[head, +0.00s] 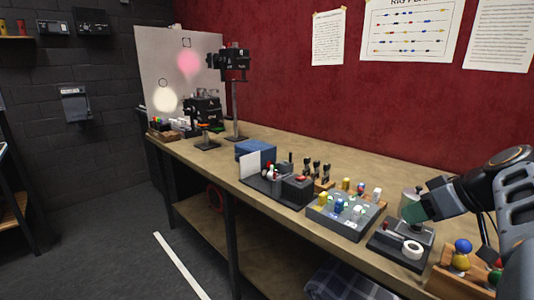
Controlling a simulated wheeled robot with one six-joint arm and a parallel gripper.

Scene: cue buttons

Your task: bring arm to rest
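My arm comes in from the right edge and reaches left over the near end of the wooden workbench (292,150). Its dark end, with a teal-green part, is my gripper (414,209), just above a black device with a white ring (411,249). The fingers are too small and covered to tell open from shut, and I cannot tell whether it touches anything. A grey button box (343,228) with yellow, blue and white buttons lies to its left.
A black control box (297,188), a blue box (256,150) and a wooden block with coloured knobs (449,283) stand on the bench. A lamp stand (235,108) is farther back. The red wall bounds the bench behind. Floor at left is clear.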

